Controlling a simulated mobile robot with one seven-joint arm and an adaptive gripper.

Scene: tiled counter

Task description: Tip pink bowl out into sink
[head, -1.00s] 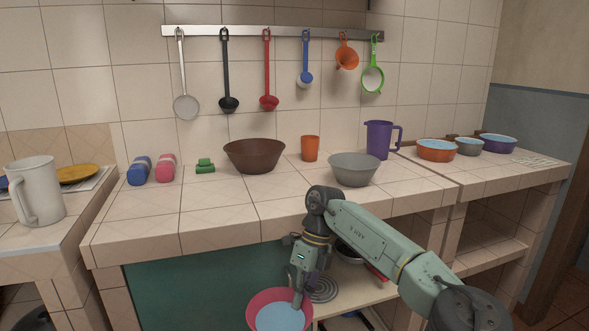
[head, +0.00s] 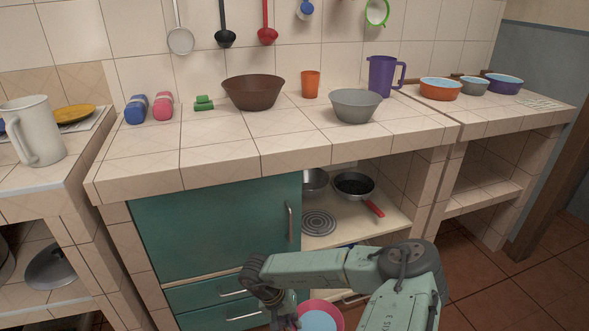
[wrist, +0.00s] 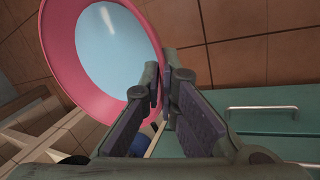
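The pink bowl (head: 339,316) is at the bottom edge of the head view, low in front of the counter and partly cut off. A light blue surface fills its inside; I cannot tell for sure that it is liquid. In the wrist view the pink bowl (wrist: 66,52) is large at the upper left. My gripper (wrist: 165,92) is shut on its rim, with the fingers hiding the part they pinch. In the head view my gripper is mostly hidden by the wrist and the frame edge. I see no sink in either view.
The tiled counter (head: 215,160) holds a brown bowl (head: 253,93), a grey bowl (head: 356,107), an orange cup (head: 310,84) and a purple jug (head: 382,77). Below are teal cabinet doors (head: 225,225) and a shelf with pans (head: 354,185). Floor shows at the right.

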